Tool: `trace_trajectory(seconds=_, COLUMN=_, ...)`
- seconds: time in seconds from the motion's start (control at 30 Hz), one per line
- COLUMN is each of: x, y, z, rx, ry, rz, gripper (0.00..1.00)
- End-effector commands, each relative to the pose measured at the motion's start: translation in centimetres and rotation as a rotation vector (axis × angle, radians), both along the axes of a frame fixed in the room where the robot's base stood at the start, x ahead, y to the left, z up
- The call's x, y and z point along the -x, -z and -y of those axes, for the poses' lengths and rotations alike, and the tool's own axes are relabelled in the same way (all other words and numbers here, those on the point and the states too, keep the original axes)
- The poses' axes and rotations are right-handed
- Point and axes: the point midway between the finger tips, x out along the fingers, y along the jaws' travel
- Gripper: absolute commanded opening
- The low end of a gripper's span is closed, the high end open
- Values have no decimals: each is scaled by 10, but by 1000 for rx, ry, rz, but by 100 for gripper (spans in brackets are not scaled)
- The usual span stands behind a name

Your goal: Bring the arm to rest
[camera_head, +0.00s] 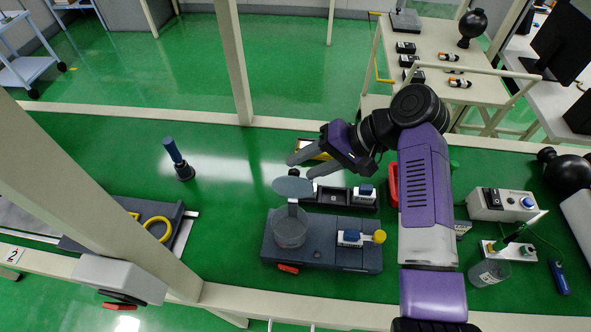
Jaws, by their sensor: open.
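My purple and black arm reaches in from the lower right, and my gripper (291,172) hangs over the green workbench (110,150). Its two grey fingers are apart, with nothing seen between them. Just below the fingers in the picture is a round grey disc (293,187). Under it a clear cup (290,228) stands on a dark grey fixture block (325,258). I cannot tell whether the gripper touches the disc.
A dark tray (338,204) with small parts lies behind the block. A blue-handled tool (177,158) stands at left. A white control box (500,205) and a clear jar (490,270) are at right. Beige frame posts (235,70) cross the view. The left-middle bench is mostly clear.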

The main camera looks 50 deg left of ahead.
Motion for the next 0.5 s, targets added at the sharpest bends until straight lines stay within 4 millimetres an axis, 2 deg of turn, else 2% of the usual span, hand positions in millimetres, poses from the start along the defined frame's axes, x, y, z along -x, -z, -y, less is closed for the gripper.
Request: trace_trajectory(seconds=0.5, x=-3, y=-6, z=4, rx=0, ry=-1, rz=1, gripper=44)
